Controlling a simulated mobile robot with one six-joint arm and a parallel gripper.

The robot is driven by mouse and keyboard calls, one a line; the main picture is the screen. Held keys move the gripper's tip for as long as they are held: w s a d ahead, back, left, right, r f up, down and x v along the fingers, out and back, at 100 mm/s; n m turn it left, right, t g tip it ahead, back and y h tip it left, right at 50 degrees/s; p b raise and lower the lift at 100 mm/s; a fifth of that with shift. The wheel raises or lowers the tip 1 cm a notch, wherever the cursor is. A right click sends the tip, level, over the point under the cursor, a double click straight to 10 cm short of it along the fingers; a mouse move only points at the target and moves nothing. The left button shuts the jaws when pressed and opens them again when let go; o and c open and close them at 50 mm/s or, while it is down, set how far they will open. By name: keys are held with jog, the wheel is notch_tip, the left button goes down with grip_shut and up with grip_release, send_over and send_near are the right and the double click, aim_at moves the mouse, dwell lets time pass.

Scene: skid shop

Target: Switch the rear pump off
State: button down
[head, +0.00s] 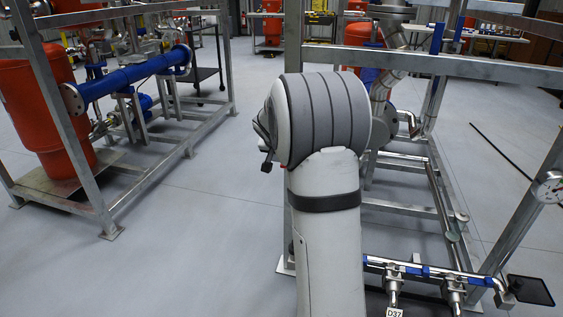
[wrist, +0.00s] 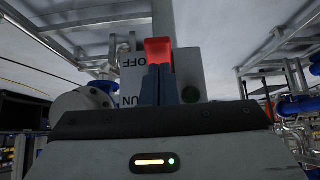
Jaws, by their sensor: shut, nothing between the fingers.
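In the wrist view a red switch handle (wrist: 158,46) stands on a grey panel (wrist: 190,70). The panel bears an OFF mark (wrist: 133,62) that appears upside down, and a lower mark (wrist: 130,101), partly hidden, that looks like RUN. My gripper (wrist: 159,70) is shut, with its dark fingers held together just below the red handle in the picture. The fingertips overlap the handle's lower edge; I cannot tell whether they touch it. In the head view my arm hides my gripper and the switch.
A metal frame (head: 440,65) with pipes stands behind and right of my arm. A low pipe with blue fittings (head: 415,270) and a gauge (head: 550,187) lie right. Another skid with a red tank (head: 35,105) stands left. Grey floor (head: 200,245) is clear between.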

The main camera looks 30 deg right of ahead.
jog(key=shift+d+r, duration=0.1)
jog(key=shift+r, duration=0.1)
jog(key=shift+r+p, duration=0.5)
jog(key=shift+r, duration=0.15)
jog(key=shift+r, duration=0.1)
jog(key=s+a+r+p, duration=0.2)
jog(key=s+a+r, duration=0.5)
jog(key=s, duration=0.1)
jog(key=shift+a+r, duration=0.15)
jog(key=shift+r, duration=0.05)
dwell(0.5)
